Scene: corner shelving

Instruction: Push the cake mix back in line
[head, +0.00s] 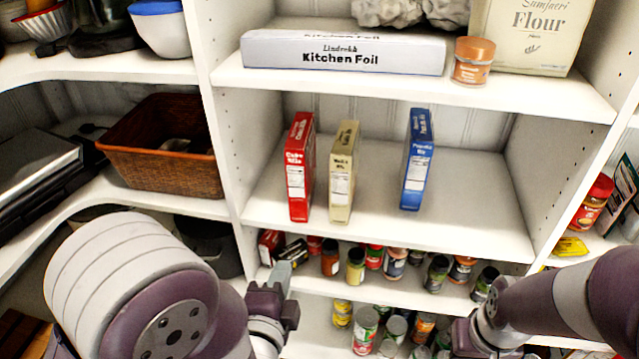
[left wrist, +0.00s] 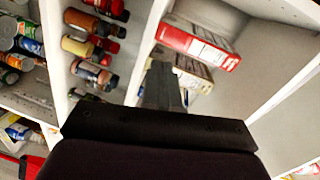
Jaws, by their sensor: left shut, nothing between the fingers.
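The red cake mix box (head: 299,168) stands upright on the middle shelf, its front close to the shelf's front edge. A cream box (head: 343,172) stands just to its right, and a blue box (head: 417,160) further right sits deeper from the edge. My left gripper (head: 284,272) is shut and empty, below and in front of the middle shelf's edge, apart from the cake mix. In the left wrist view, the shut fingers (left wrist: 162,85) show before the red box (left wrist: 198,45) and the cream box (left wrist: 195,72). My right gripper (head: 468,336) shows only partly at the lower right; its fingertips are unclear.
The shelf below holds several spice jars (head: 355,266), with cans (head: 365,330) lower down. A kitchen foil box (head: 345,53) lies on the shelf above. A side wall (head: 228,130) stands left of the cake mix. The shelf (head: 470,200) is clear right of the blue box.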

